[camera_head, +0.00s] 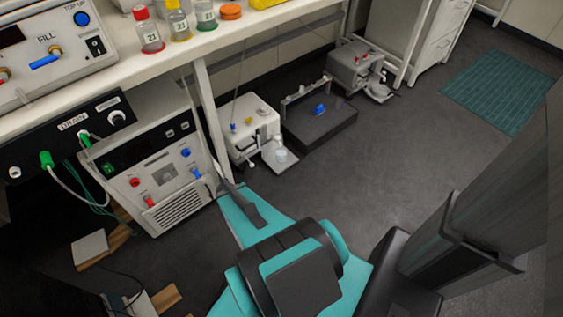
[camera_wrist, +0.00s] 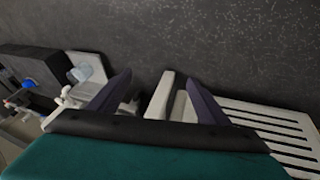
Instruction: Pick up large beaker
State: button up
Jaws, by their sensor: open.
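A small clear vessel (camera_head: 281,155) stands on the low platform of a white floor device in the head view. A pale, blurred vessel shape (camera_wrist: 78,73) shows at the left in the wrist view. I cannot tell whether either is the large beaker. My gripper (camera_wrist: 158,80) is open in the wrist view, its two dark fingers spread apart with nothing held between them. Pale equipment shows behind the fingers. In the head view, my teal and black arm reaches low over the floor, and a dark finger (camera_head: 241,205) shows beside the vented unit.
A white bench (camera_head: 225,38) carries several capped bottles (camera_head: 178,24). Beneath it stand a vented control unit (camera_head: 155,165), a white device (camera_head: 246,125), a black box (camera_head: 318,128) and a grey device (camera_head: 358,68). Open dark floor (camera_head: 420,125) lies to the right, with a green mat (camera_head: 500,90).

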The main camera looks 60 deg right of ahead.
jog(key=w+d+f+m+t+h+b, duration=0.15)
jog(key=d+f+b, duration=0.3)
jog(key=d, duration=0.75)
jog(key=t+h+b, duration=0.2)
jog(key=t+b, duration=0.5)
jog(key=b, duration=0.6)
send_near(283, 159)
jog(key=shift+s+a+r+t, duration=0.15)
jog(key=shift+s+t, duration=0.05)
jog(key=shift+t, duration=0.05)
jog(key=b+x, duration=0.3)
jog(key=x, duration=0.4)
jog(key=shift+w+f, duration=0.2)
jog(key=shift+f, duration=0.1)
jog(key=shift+w+d+f, duration=0.1)
jog(key=shift+w+d, duration=0.35)
